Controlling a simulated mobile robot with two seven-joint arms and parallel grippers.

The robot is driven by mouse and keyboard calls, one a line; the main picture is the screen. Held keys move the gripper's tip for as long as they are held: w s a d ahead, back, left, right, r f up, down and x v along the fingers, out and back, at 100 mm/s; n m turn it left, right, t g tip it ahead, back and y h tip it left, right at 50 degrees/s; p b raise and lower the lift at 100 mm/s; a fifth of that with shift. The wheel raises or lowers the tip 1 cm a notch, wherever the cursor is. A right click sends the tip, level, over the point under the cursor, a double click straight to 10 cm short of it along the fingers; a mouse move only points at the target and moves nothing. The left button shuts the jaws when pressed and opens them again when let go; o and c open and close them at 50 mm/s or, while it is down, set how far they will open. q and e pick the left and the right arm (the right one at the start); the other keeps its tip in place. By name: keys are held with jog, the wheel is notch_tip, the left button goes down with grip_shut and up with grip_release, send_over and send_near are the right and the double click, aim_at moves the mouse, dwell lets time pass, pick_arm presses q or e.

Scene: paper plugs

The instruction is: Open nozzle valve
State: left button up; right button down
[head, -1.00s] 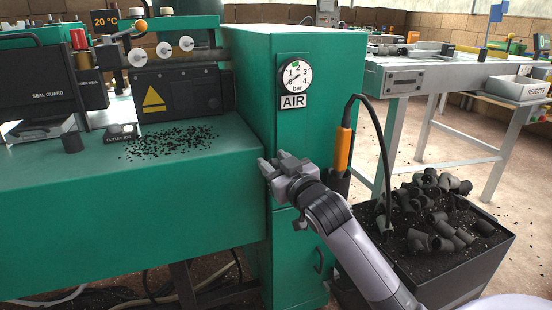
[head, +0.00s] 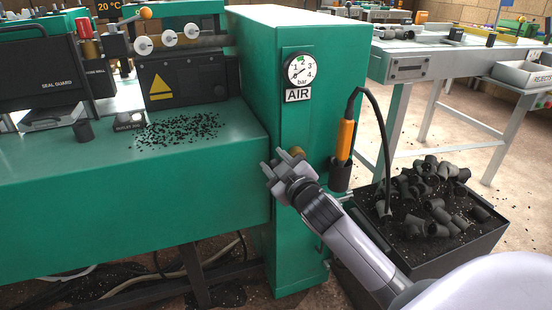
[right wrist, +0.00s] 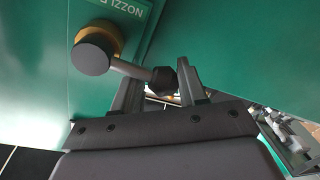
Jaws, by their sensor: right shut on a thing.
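The nozzle valve shows in the right wrist view as a round dark hub (right wrist: 91,54) on a brass-coloured base, below a green label reading "NOZZL". A grey lever (right wrist: 132,69) runs from the hub to a dark knob (right wrist: 163,81). In the right wrist view, my right gripper (right wrist: 160,70) has its fingers on either side of the knob and is shut on it. In the head view, my right gripper (head: 270,170) is at the green cabinet front, below the gauge. A small brass-coloured part of the valve (head: 297,151) shows just behind it. My left gripper is not in view.
The air gauge (head: 300,70) is on the green cabinet (head: 255,60). An orange-handled tool (head: 345,139) with a black hose hangs to the right. A black bin (head: 465,255) of grey pipe fittings stands near my forearm. Black granules lie on the green bench (head: 60,190).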

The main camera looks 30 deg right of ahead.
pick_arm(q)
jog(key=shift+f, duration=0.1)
pick_arm(e)
jog(key=shift+d+f, duration=0.25)
jog(key=shift+f, duration=0.35)
jog(key=c, duration=0.5)
grip_release()
jog(key=shift+d, duration=0.1)
jog(key=shift+s+r, duration=0.15)
jog(key=shift+s, duration=0.3)
pick_arm(q)
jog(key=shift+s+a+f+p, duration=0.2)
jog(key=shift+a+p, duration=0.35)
jog(key=shift+p, duration=0.15)
pick_arm(e)
jog(key=s, duration=0.3)
jog(key=s+a, duration=0.1)
jog(key=s, duration=0.2)
jog(key=shift+s+a+r, duration=0.15)
jog(key=shift+r, duration=0.05)
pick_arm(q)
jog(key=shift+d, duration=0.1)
